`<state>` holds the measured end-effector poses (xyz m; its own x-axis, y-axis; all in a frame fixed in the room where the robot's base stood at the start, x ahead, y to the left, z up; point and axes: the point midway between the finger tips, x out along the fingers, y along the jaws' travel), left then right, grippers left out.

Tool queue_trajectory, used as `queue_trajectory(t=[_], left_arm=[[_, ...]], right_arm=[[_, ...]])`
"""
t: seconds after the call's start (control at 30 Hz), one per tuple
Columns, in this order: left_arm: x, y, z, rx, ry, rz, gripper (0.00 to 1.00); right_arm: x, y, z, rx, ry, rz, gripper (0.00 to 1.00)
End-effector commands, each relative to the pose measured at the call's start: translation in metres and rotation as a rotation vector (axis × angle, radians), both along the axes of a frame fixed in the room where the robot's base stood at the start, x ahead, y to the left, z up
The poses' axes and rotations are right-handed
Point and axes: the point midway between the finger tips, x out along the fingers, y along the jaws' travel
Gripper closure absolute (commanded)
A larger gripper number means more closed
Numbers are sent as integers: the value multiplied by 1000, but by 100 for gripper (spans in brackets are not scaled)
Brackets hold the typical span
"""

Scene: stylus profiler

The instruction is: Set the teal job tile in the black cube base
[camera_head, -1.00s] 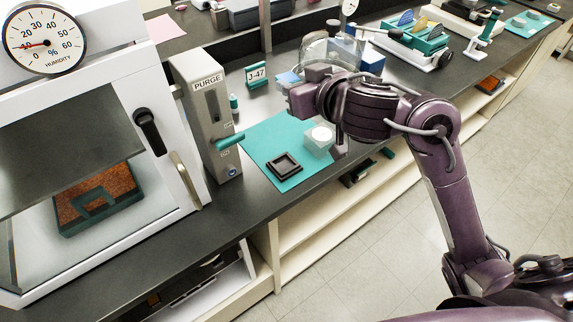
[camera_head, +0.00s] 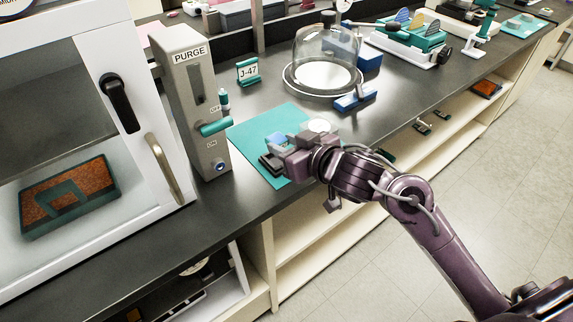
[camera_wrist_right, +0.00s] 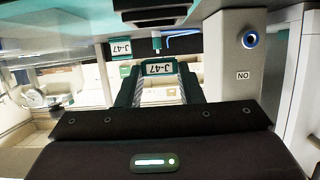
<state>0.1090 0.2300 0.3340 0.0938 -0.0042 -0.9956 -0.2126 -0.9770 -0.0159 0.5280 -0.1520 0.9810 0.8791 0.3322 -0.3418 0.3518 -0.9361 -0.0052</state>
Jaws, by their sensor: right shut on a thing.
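My right gripper (camera_head: 280,147) is low over the teal mat (camera_head: 258,128), shut on the teal job tile. The black cube base (camera_head: 269,163) lies on the mat beside the fingertips, partly hidden by the gripper. A black block, seemingly this base, shows at the top of the wrist view (camera_wrist_right: 152,12). I cannot tell whether tile and base touch. My left gripper is not in view.
A clear cube with a white disc (camera_head: 320,125) stands behind the gripper. The grey PURGE post (camera_head: 195,100) with its teal lever stands left of the mat. A J-47 sign (camera_head: 247,71) and a glass bell jar (camera_head: 325,62) stand behind. The bench's front edge is close.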

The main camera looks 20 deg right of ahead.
Motion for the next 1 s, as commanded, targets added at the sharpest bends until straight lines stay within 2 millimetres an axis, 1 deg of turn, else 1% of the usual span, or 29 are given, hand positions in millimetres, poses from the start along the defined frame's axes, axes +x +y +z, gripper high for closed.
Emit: queue_trajectory(t=[0.1, 0.2, 0.3, 0.53, 0.57, 0.67, 0.7, 0.77, 0.87, 1.0], left_arm=[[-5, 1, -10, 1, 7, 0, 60], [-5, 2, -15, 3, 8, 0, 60], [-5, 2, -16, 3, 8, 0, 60], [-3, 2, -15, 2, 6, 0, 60], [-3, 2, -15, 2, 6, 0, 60], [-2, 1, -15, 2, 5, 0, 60], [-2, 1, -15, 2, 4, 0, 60], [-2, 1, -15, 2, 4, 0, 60], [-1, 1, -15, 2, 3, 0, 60], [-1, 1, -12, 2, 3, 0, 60]], right_arm=[[-1, 0, -21, -1, 6, -2, 92], [-1, 0, -36, 0, 6, 0, 92], [0, 0, -42, 0, 3, -1, 92], [0, 0, -43, -2, 5, -1, 92], [0, 0, -44, -2, 6, -1, 63], [-1, 0, -44, -2, 7, 0, 50], [-1, 0, -45, -3, 7, 0, 48], [-2, 0, -45, -3, 8, 0, 47], [-8, -3, -44, -4, 11, 0, 45], [-26, -10, -36, -5, 11, -1, 45]])
